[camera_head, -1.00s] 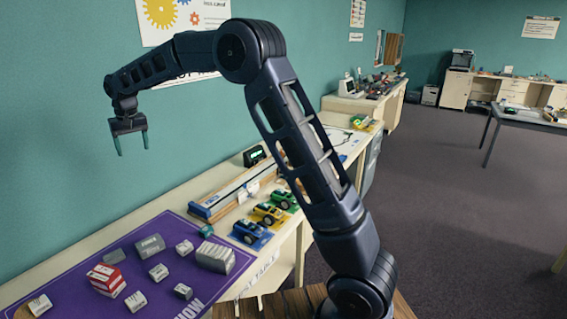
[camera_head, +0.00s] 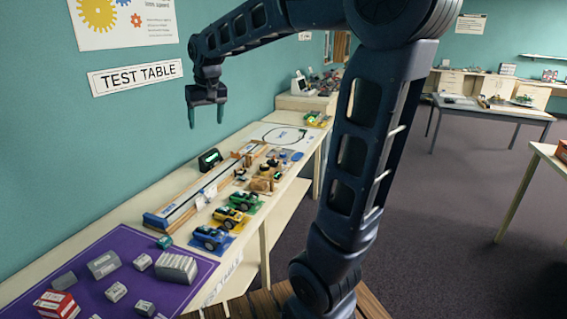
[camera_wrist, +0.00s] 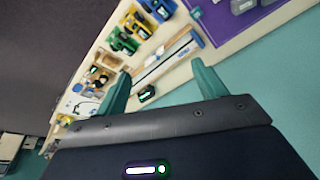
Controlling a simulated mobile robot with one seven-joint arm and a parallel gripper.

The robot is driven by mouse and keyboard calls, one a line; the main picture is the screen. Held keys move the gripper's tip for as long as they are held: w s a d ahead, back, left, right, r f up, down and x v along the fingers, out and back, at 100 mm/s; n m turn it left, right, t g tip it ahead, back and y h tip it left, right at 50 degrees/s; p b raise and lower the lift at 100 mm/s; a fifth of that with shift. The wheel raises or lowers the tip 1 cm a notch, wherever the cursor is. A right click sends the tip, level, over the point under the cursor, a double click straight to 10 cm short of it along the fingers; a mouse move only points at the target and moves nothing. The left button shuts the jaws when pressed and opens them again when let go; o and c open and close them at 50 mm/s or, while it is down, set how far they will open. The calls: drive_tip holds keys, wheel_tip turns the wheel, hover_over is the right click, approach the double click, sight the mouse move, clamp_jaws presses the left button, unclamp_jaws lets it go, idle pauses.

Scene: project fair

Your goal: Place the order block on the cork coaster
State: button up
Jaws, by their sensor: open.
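My gripper (camera_head: 206,115) is open and empty, pointing down high above the far side of the long table. Its two teal fingers are apart in the wrist view (camera_wrist: 158,85), with the table behind them. I cannot make out which thing is the order block. Several grey blocks, one of them ribbed (camera_head: 177,267), and a red and white block (camera_head: 57,304) stand on the purple mat (camera_head: 205,270). I cannot pick out the cork coaster for sure; small brown items (camera_head: 262,185) lie mid-table, too small to tell.
A long wooden track (camera_head: 190,200) runs along the table. Blue (camera_head: 211,238), yellow (camera_head: 231,217) and green (camera_head: 244,202) toy cars stand in front of it. A dark display box (camera_head: 210,159) stands near the wall. My arm crosses the view. Open floor lies to the right.

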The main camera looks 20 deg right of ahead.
drive_tip(key=s+d+f+m, duration=0.1)
drive_tip(key=s+d+f, duration=0.2)
drive_tip(key=s+d, duration=0.2)
drive_tip(key=s+d+f+t, duration=0.1)
drive_tip(key=s+d+f, duration=0.2)
drive_tip(key=s+d, duration=0.3)
drive_tip(key=s+d+f+m+h, duration=0.1)
drive_tip(key=s+d+f, duration=0.1)
drive_tip(key=s+d, duration=0.3)
drive_tip(key=s, duration=0.4)
drive_tip(key=shift+s+d+f+m, duration=0.3)
drive_tip(key=shift+s+d+f, duration=0.1)
